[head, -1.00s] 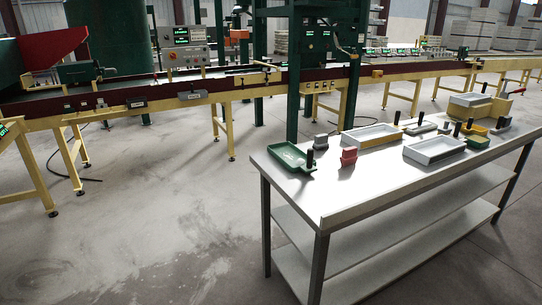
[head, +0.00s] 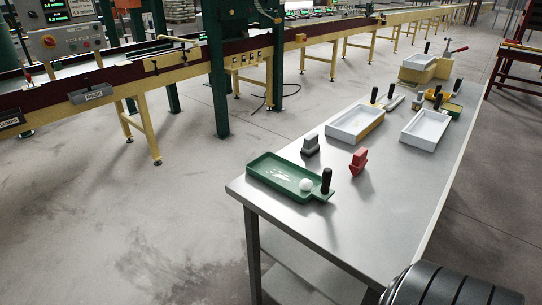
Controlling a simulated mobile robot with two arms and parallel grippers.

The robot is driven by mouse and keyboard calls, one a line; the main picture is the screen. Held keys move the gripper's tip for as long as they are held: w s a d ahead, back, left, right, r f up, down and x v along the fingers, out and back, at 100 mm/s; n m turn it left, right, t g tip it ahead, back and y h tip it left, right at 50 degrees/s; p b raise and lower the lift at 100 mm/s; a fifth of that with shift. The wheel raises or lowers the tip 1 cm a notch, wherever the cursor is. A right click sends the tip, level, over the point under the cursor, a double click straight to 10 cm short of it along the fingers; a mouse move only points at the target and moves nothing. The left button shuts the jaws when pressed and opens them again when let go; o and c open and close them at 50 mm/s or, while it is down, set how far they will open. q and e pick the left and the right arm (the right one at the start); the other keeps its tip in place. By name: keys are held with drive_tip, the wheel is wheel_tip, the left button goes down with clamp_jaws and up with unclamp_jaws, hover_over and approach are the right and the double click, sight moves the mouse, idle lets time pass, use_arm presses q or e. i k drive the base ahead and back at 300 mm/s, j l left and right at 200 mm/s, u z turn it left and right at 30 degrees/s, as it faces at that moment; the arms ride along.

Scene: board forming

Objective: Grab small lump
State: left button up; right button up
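A small white lump (head: 306,185) sits in the green tray (head: 262,172), near its right end beside an upright black handle (head: 326,181). Some white residue (head: 283,174) is spread on the tray floor left of the lump. The tray lies at the near left corner of the metal table (head: 300,225). Neither gripper shows in the head view. A dark ribbed rounded part, which may be mine, is at the bottom right.
A grey block (head: 311,145) and a red block (head: 358,161) stand near the green tray. White trays (head: 354,123) (head: 425,130) and several handled tools lie farther back. The table's front middle is clear. A conveyor line (head: 150,66) runs behind, with open floor between.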

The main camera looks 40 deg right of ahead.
sight(306, 184)
drive_tip(key=i+z, duration=0.3)
drive_tip(key=i, duration=0.25)
drive_tip(key=i+j+z, duration=0.25)
drive_tip(key=i, duration=0.25)
